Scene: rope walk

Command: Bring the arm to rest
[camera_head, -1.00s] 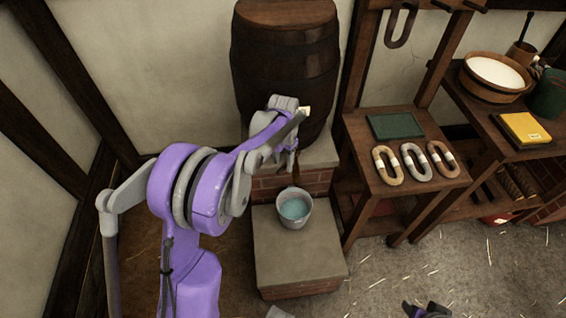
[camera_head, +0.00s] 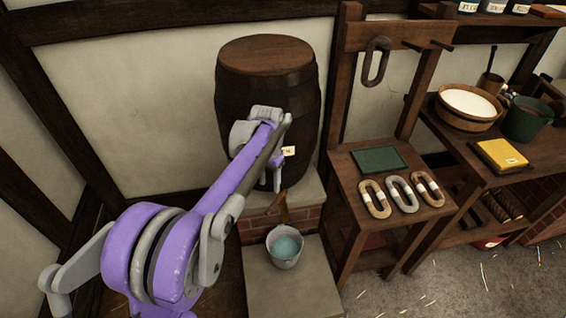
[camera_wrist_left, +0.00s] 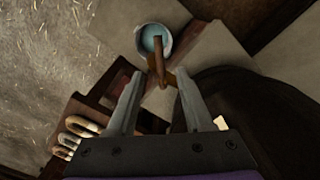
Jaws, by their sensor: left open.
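My left arm reaches in from the lower left toward the wooden barrel (camera_head: 262,62). My left gripper (camera_head: 276,184) hangs in front of the barrel's lower part, above the brick-and-stone step. In the left wrist view its two fingers stand apart (camera_wrist_left: 158,98), with nothing held between them. A wooden tap (camera_wrist_left: 158,62) shows beyond the fingertips in that view. It also shows below the gripper in the head view (camera_head: 283,208). A grey bucket (camera_head: 284,248) with bluish liquid stands on the lower step, under the tap. My right gripper is not in view.
A wooden stand (camera_head: 345,172) on the right holds a green pad (camera_head: 378,160) and three rope coils (camera_head: 402,193), with another coil (camera_head: 375,62) hanging above. Farther right, a bench bears a tub of white stuff (camera_head: 468,107), a yellow block (camera_head: 502,155) and a green bucket (camera_head: 527,120).

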